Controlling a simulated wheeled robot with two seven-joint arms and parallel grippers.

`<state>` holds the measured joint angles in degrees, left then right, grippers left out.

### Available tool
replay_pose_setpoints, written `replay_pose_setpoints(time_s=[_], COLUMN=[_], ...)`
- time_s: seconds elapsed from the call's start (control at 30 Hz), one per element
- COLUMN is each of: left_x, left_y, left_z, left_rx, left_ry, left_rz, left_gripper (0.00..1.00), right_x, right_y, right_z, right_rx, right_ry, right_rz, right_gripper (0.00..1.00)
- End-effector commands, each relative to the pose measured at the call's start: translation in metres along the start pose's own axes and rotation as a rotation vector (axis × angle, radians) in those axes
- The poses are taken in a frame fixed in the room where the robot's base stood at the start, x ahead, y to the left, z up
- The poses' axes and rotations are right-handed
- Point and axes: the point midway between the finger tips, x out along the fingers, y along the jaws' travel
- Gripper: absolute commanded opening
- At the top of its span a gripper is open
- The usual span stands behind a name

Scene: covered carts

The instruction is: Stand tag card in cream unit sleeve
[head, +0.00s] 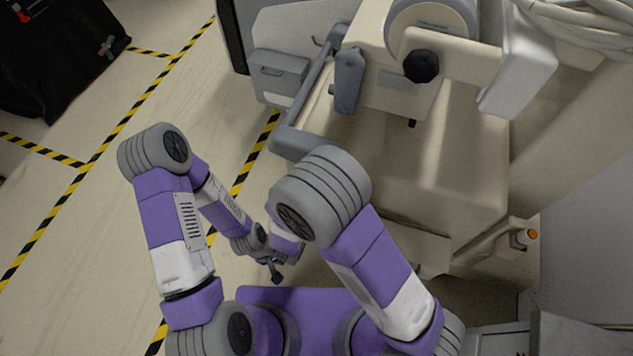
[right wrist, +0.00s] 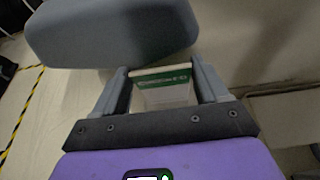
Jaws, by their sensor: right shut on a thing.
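The tag card (right wrist: 161,92), whitish with a green band and pale lettering near its top edge, is between the fingers of my right gripper (right wrist: 163,88) in the right wrist view. That gripper is shut on it. In the head view the right gripper and card are hidden behind my right arm. The cream unit (head: 468,165) is the large machine at upper right in the head view.
A grey padded bar (head: 303,144) sticks out at the unit's left side; a large grey rounded part (right wrist: 115,32) is just beyond the card. A black covered cart (head: 62,52) stands upper left. Striped floor at left is clear.

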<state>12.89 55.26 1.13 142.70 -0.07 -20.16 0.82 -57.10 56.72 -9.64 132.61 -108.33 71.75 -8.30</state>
Motion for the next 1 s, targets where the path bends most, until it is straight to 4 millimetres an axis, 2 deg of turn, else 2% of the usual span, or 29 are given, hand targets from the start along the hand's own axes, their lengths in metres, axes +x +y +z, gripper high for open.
replay_pose_setpoints(time_s=[0.1,0.13,0.27,0.3,0.57,1.0], left_x=[0.0,0.0,0.0,0.0,-0.002,-0.02], left_y=[0.0,0.0,0.0,0.0,0.001,0.007], left_z=[0.0,0.0,0.0,0.0,0.0,0.001], left_rx=[0.0,0.0,0.0,0.0,0.0,0.0], left_ry=[0.0,0.0,0.0,0.0,0.0,0.0], left_rz=[0.0,0.0,0.0,0.0,0.0,0.0], left_gripper=[0.43,0.43,0.43,0.43,0.43,0.43], right_x=[0.0,0.0,0.0,0.0,-0.004,-0.068], right_y=[0.0,0.0,0.0,0.0,0.001,0.001], right_z=[0.0,0.0,0.0,0.0,0.001,0.002], right_rx=[0.0,0.0,0.0,0.0,-0.001,-0.002], right_ry=[0.0,0.0,0.0,0.0,0.0,0.0], right_rz=[0.0,0.0,0.0,0.0,0.002,0.002], right_gripper=[0.29,0.78,0.98,1.0,1.0,1.0])
